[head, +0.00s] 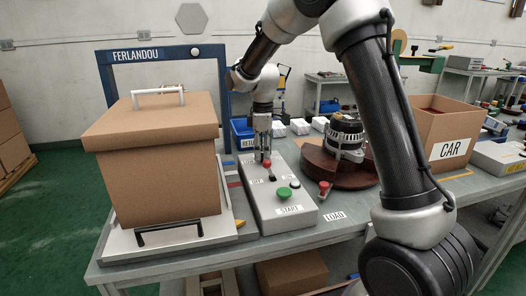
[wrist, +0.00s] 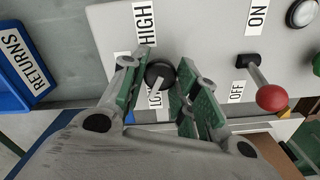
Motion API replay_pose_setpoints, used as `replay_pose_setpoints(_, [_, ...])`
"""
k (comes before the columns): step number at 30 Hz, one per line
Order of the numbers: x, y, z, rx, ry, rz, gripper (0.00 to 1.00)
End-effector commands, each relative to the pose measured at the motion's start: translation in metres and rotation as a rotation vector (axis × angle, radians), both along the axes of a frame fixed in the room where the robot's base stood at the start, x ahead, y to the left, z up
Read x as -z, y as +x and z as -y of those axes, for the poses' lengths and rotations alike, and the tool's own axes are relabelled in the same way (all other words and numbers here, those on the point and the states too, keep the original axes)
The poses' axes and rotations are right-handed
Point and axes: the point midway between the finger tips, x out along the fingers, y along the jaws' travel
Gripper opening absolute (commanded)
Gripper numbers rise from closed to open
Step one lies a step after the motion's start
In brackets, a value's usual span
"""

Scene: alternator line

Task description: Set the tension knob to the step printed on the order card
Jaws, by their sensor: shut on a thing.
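The tension knob (wrist: 158,73) is round and black with a pale pointer line, on the grey control box (head: 258,205). In the wrist view the pointer slants down and left, towards the LOW label (wrist: 154,97), which is partly covered. The HIGH label (wrist: 146,24) is above the knob. My gripper (wrist: 164,64) has its green-padded fingers on either side of the knob, shut on it. In the head view my gripper (head: 263,152) points down at the far end of the box and hides the knob. I can make out no order card.
A lever with a red ball (wrist: 271,97) stands close to the knob, between OFF and ON labels. A green START button (head: 284,193) is nearer. A large lidded cardboard box (head: 155,180) stands left; an alternator (head: 346,135) on a brown turntable stands right. A blue RETURNS bin (wrist: 22,65) is beyond.

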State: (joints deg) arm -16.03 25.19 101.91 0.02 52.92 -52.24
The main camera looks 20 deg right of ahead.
Motion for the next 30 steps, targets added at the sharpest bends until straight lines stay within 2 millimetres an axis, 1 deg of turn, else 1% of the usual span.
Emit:
replay_pose_setpoints(10, [-0.001, 0.001, 0.000, -0.004, 0.000, 0.003, 0.06])
replay_pose_setpoints(11, [-0.001, 0.001, 0.000, -0.004, 0.000, 0.003, 0.34])
replay_pose_setpoints(12, [-0.001, 0.001, 0.000, -0.004, 0.000, 0.003, 0.41])
replay_pose_setpoints(14, [-0.001, 0.001, 0.000, -0.003, 0.000, 0.003, 0.52])
replay_pose_setpoints(22, [0.000, 0.000, 0.000, -0.002, 0.000, 0.001, 0.53])
replay_pose_setpoints(25, [-0.004, 0.001, 0.000, -0.002, 0.000, 0.002, 0.53])
replay_pose_setpoints(28, [-0.016, 0.001, 0.000, -0.002, 0.001, 0.005, 0.53])
replay_pose_setpoints(30, [-0.029, 0.001, 0.000, -0.002, 0.001, 0.006, 0.53])
